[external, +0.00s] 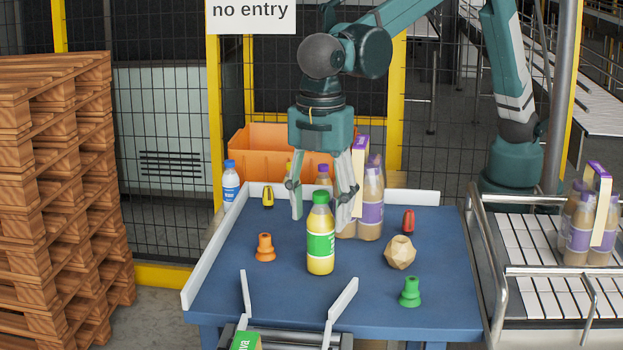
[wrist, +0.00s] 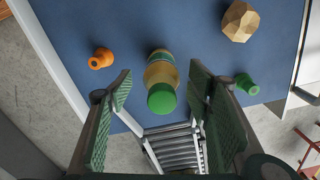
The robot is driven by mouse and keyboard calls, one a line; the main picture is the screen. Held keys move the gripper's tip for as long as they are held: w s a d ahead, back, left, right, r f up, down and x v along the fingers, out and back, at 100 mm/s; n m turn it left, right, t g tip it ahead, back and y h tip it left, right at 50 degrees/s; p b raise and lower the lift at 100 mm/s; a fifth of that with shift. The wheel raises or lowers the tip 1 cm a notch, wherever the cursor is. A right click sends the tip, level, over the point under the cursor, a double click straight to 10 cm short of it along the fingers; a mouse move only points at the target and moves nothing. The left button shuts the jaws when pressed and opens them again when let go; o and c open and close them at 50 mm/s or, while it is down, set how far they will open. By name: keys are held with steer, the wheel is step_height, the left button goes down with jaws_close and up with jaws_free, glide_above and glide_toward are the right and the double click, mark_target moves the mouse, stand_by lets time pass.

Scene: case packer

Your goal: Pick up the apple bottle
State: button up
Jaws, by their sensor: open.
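The apple bottle (external: 320,262) has a yellow body, a green label and a green cap, and it stands upright on the blue table. In the wrist view the apple bottle (wrist: 161,97) is seen from above, with its cap between the lines of the two fingers. My gripper (external: 322,208) is open and empty. In the external view its fingers hang behind and to either side of the bottle's cap. In the wrist view my gripper (wrist: 160,76) has a finger on each side of the bottle, with gaps at both sides. I cannot tell the exact depth between them.
A pack of brown bottles (external: 370,212) stands close behind the right finger. An orange suction cup (external: 265,248), a green one (external: 410,292) and a wooden polyhedron (external: 400,253) lie around the bottle. White rails (external: 215,255) edge the table (external: 350,310). An orange crate (external: 260,145) is behind.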

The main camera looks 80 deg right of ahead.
mark_target(321, 241)
steer(key=shift+f, duration=0.35)
steer(key=shift+f, duration=0.1)
steer(key=shift+s+a+f, duration=0.1)
steer(key=shift+a+f, duration=0.05)
steer(key=shift+f, duration=2.35)
steer(key=c, duration=1.1)
